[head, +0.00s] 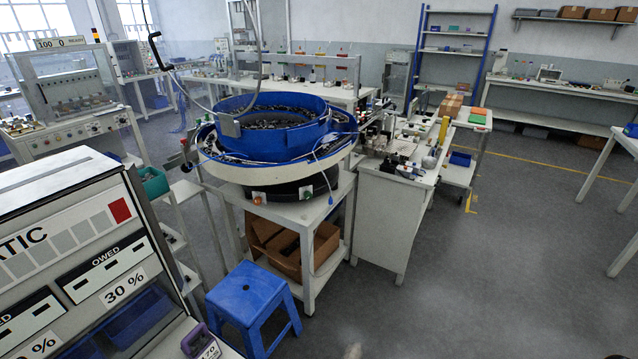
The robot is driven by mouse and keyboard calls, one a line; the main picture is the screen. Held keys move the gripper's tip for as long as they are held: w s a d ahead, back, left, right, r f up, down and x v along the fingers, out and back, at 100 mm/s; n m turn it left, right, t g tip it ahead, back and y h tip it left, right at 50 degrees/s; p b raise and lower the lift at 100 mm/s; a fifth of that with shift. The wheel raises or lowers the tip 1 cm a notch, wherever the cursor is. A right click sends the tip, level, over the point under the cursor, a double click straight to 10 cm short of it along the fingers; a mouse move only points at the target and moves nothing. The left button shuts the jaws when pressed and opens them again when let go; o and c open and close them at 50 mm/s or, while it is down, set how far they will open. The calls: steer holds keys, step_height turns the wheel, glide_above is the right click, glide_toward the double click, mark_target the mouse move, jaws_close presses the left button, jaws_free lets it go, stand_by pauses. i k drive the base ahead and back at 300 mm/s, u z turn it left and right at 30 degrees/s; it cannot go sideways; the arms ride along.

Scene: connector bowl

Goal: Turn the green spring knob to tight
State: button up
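The blue bowl (262,137) full of small dark parts sits on a round pale feeder ring (232,174) on a white stand. Two small knobs show on the dark base under the ring. My gripper is not in view.
A blue stool (253,306) stands in front of the stand. Cardboard boxes (290,250) lie on its lower shelf. A grey cabinet with an "OWED" panel (105,262) fills the lower left. A white bench (392,215) adjoins on the right. The floor (480,270) beyond is clear.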

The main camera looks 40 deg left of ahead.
mark_target(308, 194)
steer(key=u, duration=0.4)
steer(key=i, duration=1.1)
steer(key=u, duration=1.7)
steer(key=i, duration=0.75)
steer(key=u, duration=0.75)
